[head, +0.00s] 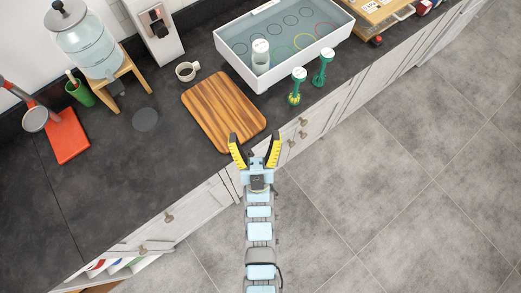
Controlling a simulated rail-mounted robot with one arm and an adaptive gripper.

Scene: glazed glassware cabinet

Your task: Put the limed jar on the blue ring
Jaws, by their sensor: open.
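A cloudy, whitish jar (260,64) with a pale lid stands upright inside a white-walled case (276,79) at the top middle; it looks like the limed jar. I cannot tell at this size which ring is blue. The jar hides part of the floor around it. My gripper (255,147) is open and empty, its yellow-padded fingers spread near the counter's front edge, below the wooden board and well short of the case.
Two green items with white round tops (296,90) (323,67) stand on the counter before the case's front wall. A wooden board (224,110) and cup (186,71) are left of it.

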